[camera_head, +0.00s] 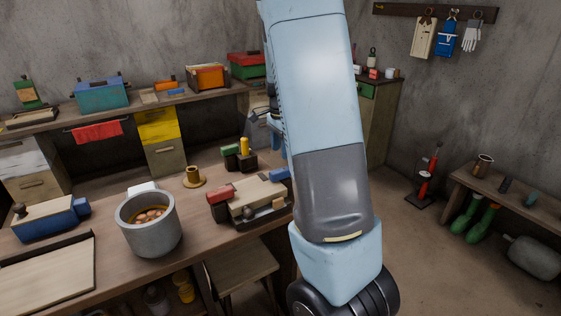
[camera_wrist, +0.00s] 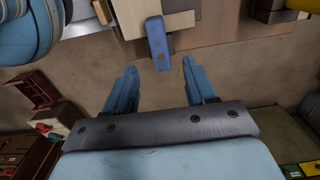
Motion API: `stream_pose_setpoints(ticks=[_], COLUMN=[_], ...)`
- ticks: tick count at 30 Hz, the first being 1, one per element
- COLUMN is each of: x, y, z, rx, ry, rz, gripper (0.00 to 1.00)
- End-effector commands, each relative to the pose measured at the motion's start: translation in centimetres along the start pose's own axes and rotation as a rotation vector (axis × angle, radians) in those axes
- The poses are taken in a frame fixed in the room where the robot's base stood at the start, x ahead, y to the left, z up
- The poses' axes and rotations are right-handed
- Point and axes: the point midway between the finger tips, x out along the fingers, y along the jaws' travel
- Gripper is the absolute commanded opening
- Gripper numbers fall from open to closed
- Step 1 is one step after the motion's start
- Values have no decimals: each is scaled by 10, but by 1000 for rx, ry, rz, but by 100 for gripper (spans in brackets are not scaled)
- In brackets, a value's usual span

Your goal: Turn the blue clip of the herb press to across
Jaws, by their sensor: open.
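The herb press (camera_head: 250,201) is a wooden block on the workbench, with a red part at its left and a blue clip (camera_head: 280,174) at its right end. In the wrist view the blue clip (camera_wrist: 157,42) is a short bar with a small hole near its free end, which sticks out past the edge of the pale wood. My gripper (camera_wrist: 159,66) is open and empty. Its two fingers are on either side of the clip's free end, with clear gaps; I cannot tell the height between them. In the head view my arm hides most of the gripper.
A grey pot (camera_head: 150,228) and a brass-coloured piece (camera_head: 193,178) stand left of the press. A green and yellow device (camera_head: 240,155) stands just behind it. A stool (camera_head: 240,265) is below the bench front. Open floor (camera_head: 410,235) lies to the right.

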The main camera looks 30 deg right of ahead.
Motion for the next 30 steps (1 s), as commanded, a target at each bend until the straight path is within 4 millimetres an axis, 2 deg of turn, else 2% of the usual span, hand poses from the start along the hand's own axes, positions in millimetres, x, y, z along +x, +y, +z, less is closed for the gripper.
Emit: stream_pose_setpoints(ticks=[3,10,30], x=[-21,-42,-48], y=[-1,-1,1], z=[0,0,2], rx=[-1,-1,-10], ry=[1,0,-2], rz=[-4,-1,-4], gripper=[55,55,55])
